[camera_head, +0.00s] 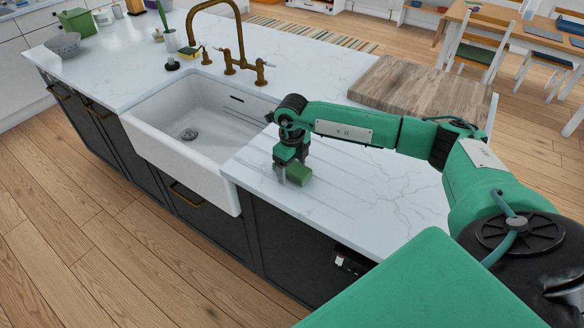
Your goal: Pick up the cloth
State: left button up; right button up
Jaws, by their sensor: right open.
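A small folded green cloth (301,173) lies on the white marble counter, just right of the sink. My right gripper (284,177) points down at the cloth from above. Its jaws are open at the cloth's left part, with one finger showing in front of it. The gripper hides part of the cloth, and I cannot tell whether the fingers touch it. My left gripper is not in view.
The white sink (190,125) is empty, with a brass tap (240,62) behind it. A wooden board (420,88) lies at the counter's back right. Marble around the cloth is clear.

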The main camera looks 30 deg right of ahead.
aim_at(292, 166)
jog(key=shift+c, duration=0.8)
jog(key=c, duration=0.9)
jog(key=shift+r, duration=0.55)
notch_tip(292, 166, up, 19)
jog(key=b, duration=0.4)
jog(key=shift+b, duration=0.3)
